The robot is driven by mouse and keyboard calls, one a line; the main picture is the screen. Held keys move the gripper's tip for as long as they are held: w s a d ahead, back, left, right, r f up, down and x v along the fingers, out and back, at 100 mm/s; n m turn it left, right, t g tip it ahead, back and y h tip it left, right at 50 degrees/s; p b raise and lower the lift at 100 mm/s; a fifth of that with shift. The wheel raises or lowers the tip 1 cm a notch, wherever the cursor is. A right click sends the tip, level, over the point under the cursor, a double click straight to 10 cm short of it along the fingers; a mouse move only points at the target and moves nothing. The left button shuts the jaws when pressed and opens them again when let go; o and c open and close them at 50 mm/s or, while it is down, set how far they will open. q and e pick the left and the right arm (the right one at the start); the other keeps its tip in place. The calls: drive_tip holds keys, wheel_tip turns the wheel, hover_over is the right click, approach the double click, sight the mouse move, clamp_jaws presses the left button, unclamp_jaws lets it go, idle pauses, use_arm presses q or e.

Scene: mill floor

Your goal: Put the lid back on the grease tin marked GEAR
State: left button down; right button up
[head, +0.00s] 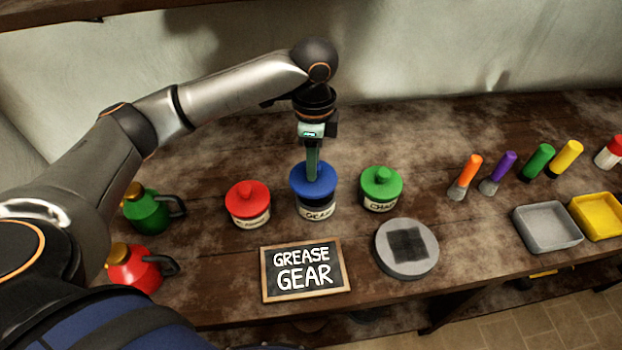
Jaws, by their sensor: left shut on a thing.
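The blue lid (313,179) is in the head view, held by my left gripper (313,172), which points down and is shut on its top. The grease tin marked GEAR (318,212) stands upright on the bench right below the lid. A dark band shows between the lid and the tin's label, so the lid appears to be just above the tin's mouth, roughly over it. The lid hides part of the mouth. A framed sign (304,270) reading GREASE GEAR is in front. My right gripper is out of view.
A red-lidded tin (248,202) stands close left, a green-lidded tin (381,187) close right. A grey round disc (405,265) lies in front right. Green (147,212) and red (132,270) oil cans stand left; brushes, a grey tray (547,229) and a yellow tray (600,215) right.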

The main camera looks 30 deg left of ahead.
use_arm(q)
drive_tip(key=shift+w+r, duration=0.25)
drive_tip(key=shift+w, duration=0.6)
drive_tip(key=shift+s+a+f, duration=0.1)
drive_tip(key=shift+s+f, duration=0.05)
drive_tip(key=shift+f, duration=3)
drive_tip(key=shift+f, duration=0.15)
unclamp_jaws()
drive_tip(key=shift+r, duration=3.55)
